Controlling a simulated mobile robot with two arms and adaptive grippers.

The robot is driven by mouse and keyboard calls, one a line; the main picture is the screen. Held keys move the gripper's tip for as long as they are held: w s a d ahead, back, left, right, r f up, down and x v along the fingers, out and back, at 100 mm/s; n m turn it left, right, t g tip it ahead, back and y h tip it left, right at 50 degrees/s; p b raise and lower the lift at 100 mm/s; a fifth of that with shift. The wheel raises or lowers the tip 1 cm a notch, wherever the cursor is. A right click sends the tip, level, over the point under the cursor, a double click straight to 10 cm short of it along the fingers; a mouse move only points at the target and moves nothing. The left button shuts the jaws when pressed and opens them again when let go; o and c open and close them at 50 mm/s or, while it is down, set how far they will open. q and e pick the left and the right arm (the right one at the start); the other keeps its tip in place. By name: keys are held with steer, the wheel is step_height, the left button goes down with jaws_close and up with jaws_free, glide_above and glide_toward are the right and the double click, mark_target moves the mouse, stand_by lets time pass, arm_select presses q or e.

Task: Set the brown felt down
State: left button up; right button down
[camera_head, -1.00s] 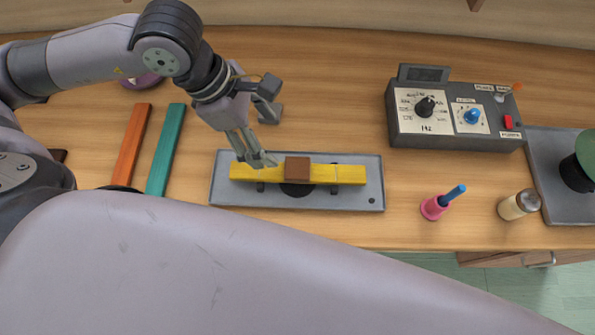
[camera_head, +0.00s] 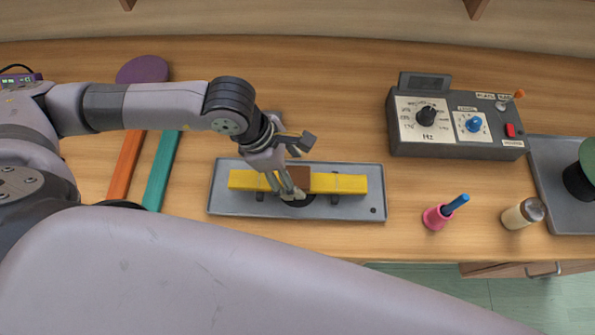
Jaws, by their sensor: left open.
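The brown felt (camera_head: 301,178) is a small brown block-like piece lying across the middle of a yellow bar (camera_head: 342,184). The bar lies lengthwise over a grey tray-like base (camera_head: 225,207) with dark supports and a round dark disc under its middle. My left gripper (camera_head: 293,174) is open at the felt's left side, reaching down over the bar. Its fingers hide the felt's left part and some of the bar. I cannot tell whether a finger touches the felt. My right gripper does not show.
A grey control box (camera_head: 455,130) with knobs stands at the back right. A pink holder with a blue stick (camera_head: 437,217) and a small jar (camera_head: 522,214) stand near the front edge. Orange (camera_head: 125,165) and teal (camera_head: 161,172) bars lie left. My pale arm link crosses the foreground.

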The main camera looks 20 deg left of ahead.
arm_select(q)
steer(key=shift+x, duration=0.75)
steer(key=shift+c, duration=0.4)
steer(key=c, duration=0.9)
steer(key=shift+r, duration=0.2)
